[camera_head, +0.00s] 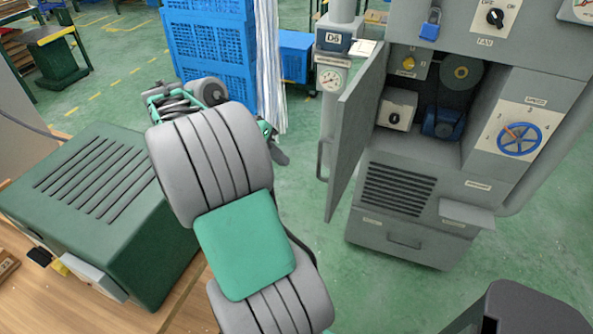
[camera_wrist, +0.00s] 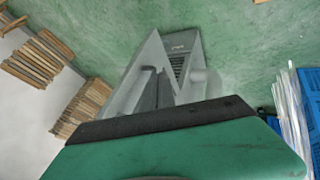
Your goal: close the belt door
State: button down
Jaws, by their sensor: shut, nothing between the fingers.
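The belt door (camera_head: 352,130) is a grey panel standing wide open at the left side of the grey machine (camera_head: 405,230) in the head view. A bar handle (camera_head: 322,160) sits near its free edge. Behind it, the open compartment shows a dark pulley (camera_head: 461,72) and a blue motor (camera_head: 442,123). My gripper (camera_wrist: 157,92) is shut and empty in the wrist view. In the head view my arm hides most of it, to the left of the door and apart from it. A grey vented shape (camera_wrist: 183,45) lies beyond the gripper, partly covered.
A dark green slotted box (camera_head: 95,185) stands on a wooden table at the left. Blue crates (camera_head: 208,45) stand behind my arm. A grey post with a gauge (camera_head: 331,79) stands behind the door. Green floor is clear in front of the machine.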

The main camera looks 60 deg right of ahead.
jog(key=s+d+f+b, duration=0.1)
jog(key=s+d+f, duration=0.4)
jog(key=s+f, duration=0.2)
jog(key=shift+s+f+m, duration=0.4)
jog(key=shift+s, duration=0.7)
